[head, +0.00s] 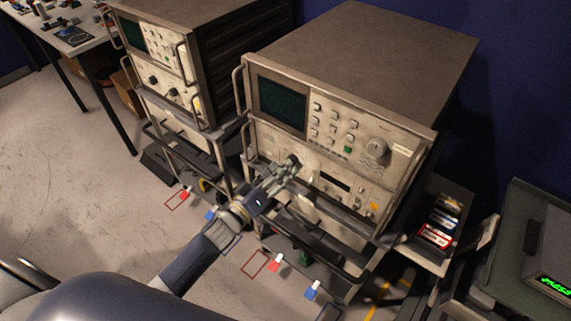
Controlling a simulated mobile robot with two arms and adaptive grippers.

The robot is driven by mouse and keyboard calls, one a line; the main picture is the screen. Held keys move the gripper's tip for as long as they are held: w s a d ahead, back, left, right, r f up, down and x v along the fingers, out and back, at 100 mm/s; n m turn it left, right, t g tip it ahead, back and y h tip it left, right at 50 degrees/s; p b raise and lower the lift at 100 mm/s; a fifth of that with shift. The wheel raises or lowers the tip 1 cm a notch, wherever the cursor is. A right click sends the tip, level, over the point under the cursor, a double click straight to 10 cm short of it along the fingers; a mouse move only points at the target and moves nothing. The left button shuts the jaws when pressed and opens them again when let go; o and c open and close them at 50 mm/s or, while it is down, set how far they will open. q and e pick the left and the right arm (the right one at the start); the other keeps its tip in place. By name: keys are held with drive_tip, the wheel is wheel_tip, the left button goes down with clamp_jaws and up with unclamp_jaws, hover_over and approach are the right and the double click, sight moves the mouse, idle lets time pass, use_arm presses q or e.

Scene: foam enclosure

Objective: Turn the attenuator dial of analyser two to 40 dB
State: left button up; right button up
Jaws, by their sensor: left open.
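Two beige analysers stand on racks; no label is readable to tell which is analyser two. The farther analyser (165,60) is at the upper left. My left gripper (291,162) is open in front of the nearer analyser's lower panel, left of centre, and hides part of it. Whether it touches a knob there I cannot tell. No dial setting is readable. My right gripper is not in view.
Metal handles (238,88) stick out from the analysers' front edges. A tray with small boxes (437,233) is at the right, beside a unit with a green display (555,285). A workbench (65,35) is at the top left. The grey floor at left is clear.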

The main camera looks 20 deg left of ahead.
use_arm(q)
drive_tip(key=shift+x, duration=1.4)
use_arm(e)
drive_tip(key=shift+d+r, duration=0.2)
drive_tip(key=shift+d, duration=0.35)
use_arm(q)
drive_tip(key=shift+a, duration=0.1)
drive_tip(key=c, duration=0.9)
drive_tip(key=shift+c, duration=0.9)
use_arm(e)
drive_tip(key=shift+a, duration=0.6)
